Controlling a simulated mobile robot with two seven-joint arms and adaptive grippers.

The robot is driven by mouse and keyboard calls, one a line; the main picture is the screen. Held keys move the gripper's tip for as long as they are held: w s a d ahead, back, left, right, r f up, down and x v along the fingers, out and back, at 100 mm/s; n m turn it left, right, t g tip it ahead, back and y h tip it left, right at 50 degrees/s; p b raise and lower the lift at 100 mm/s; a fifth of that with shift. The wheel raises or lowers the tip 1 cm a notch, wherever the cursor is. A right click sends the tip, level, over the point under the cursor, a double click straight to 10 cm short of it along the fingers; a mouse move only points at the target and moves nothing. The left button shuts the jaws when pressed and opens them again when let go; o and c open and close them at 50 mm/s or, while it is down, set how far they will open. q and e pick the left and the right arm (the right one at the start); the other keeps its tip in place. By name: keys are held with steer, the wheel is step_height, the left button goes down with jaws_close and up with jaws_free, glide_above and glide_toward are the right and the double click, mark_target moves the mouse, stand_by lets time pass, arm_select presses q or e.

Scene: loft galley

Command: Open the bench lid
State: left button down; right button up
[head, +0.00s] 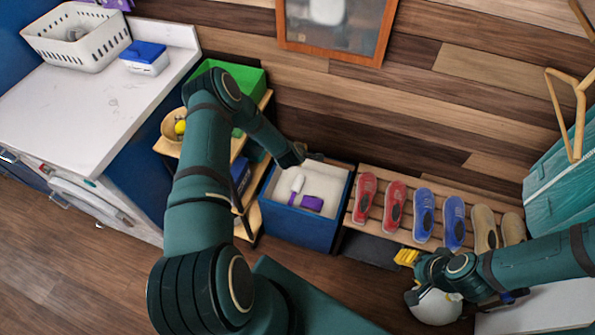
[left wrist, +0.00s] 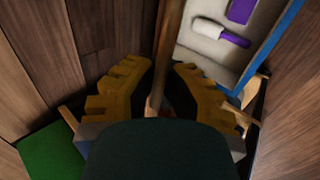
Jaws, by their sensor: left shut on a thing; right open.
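The blue bench (head: 300,228) stands by the wall with its top open, showing a pale inside. Its brown wooden lid (head: 341,164) is raised along the back side, partly hidden by my left arm. In the left wrist view the lid (left wrist: 168,38) shows edge-on as a narrow brown strip between the yellow fingers. My left gripper (left wrist: 162,72) is shut on this lid; in the head view its fingers are hard to make out. My right gripper (head: 407,258) is open and empty, in front of the shoe rack, away from the bench.
A white-and-purple item (head: 297,186) and a purple block (head: 312,203) lie inside the bench. A slatted rack (head: 378,228) with several shoes adjoins it at right. A shelf with a green bin (head: 252,80) stands at left. A white round object (head: 436,306) is below my right gripper.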

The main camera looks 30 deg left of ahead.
arm_select(q)
steer(key=w+a+r+b, duration=0.1)
steer(key=w+a+r, duration=0.1)
steer(key=w+r, duration=0.3)
steer(key=w, duration=0.3)
steer(key=shift+w+b, duration=0.15)
steer(key=shift+b, duration=0.2)
steer(key=c, duration=1)
jaws_free()
steer(key=v, duration=1.2)
steer(key=shift+d, duration=0.1)
